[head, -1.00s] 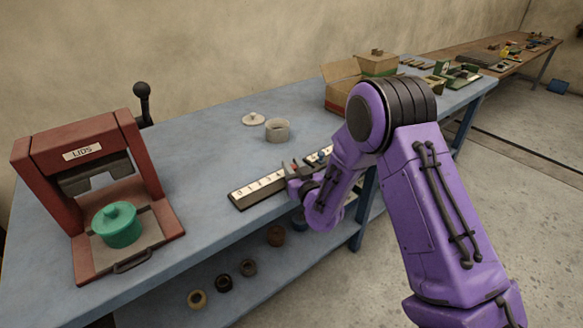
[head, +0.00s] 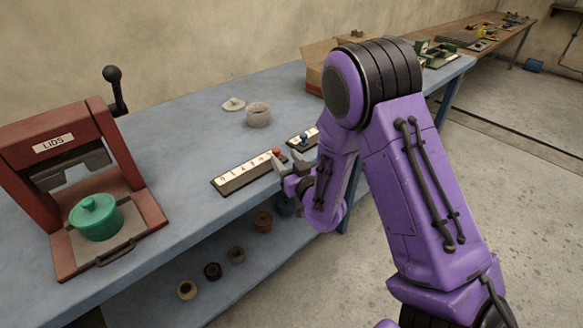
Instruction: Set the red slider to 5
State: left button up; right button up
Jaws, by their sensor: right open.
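The red slider (head: 277,152) is a small red knob near the right end of a dark-edged strip (head: 238,180) with a pale numbered scale, at the front edge of the blue bench. The scale digits are too small to read surely, so I cannot tell its exact setting. My right gripper (head: 283,164) is open at the right end of this strip, close to the red knob. I cannot tell whether a finger touches the knob. My right forearm hides part of the bench behind it. My left gripper is not in view.
A second strip with a blue knob (head: 304,139) lies just beyond, partly behind my arm. A red press labelled LIDS (head: 131,180) holds a green lidded pot (head: 96,218) at left. A pale ring (head: 258,115) and lid (head: 234,104) stand behind. Cardboard boxes (head: 316,70) are farther back.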

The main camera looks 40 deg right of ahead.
jog(key=s, duration=0.4)
jog(key=shift+a, duration=0.35)
jog(key=s+a+f+m+g+p, duration=0.15)
jog(key=s+f+g, duration=0.35)
jog(key=f, duration=0.5)
jog(key=s+a+f+m+g, duration=0.1)
jog(key=s+a+f+g, duration=0.15)
jog(key=s+f, duration=0.6)
jog(key=s+a+f+m+g, duration=0.2)
jog(key=s+f+g, duration=0.5)
jog(key=s, duration=0.8)
notch_tip(320, 180, down, 3)
jog(key=shift+r, duration=0.1)
jog(key=shift+s+p, duration=0.15)
jog(key=shift+p, duration=0.15)
